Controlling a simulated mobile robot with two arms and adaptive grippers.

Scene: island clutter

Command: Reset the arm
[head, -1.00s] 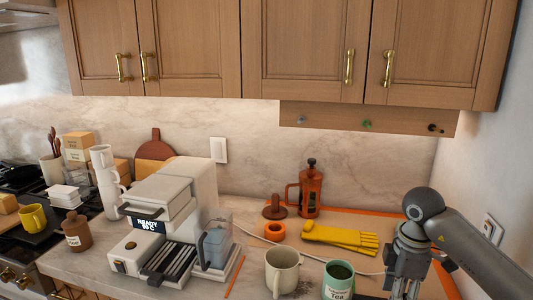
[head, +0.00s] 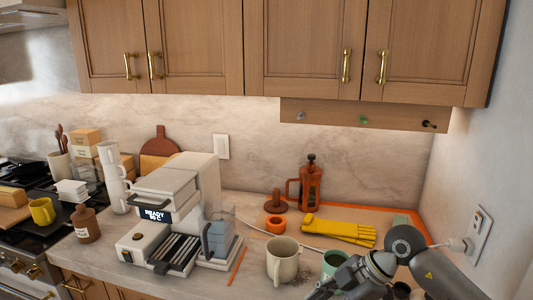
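My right arm comes in from the lower right, low over the front of the counter. Its gripper (head: 326,291) points to the lower left and is partly cut off by the bottom edge. Its fingers do not show clearly, and I see nothing held in it. It is in front of the green mug (head: 335,262), which the arm partly hides. A beige mug (head: 284,260) stands just left of the green one. My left gripper is not in view.
A coffee machine (head: 180,205) stands left on the counter. Behind the mugs are yellow gloves (head: 338,230), an orange ring (head: 276,224) and a French press (head: 310,185). A wall outlet (head: 480,232) is at the right. Cabinets (head: 300,45) hang above.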

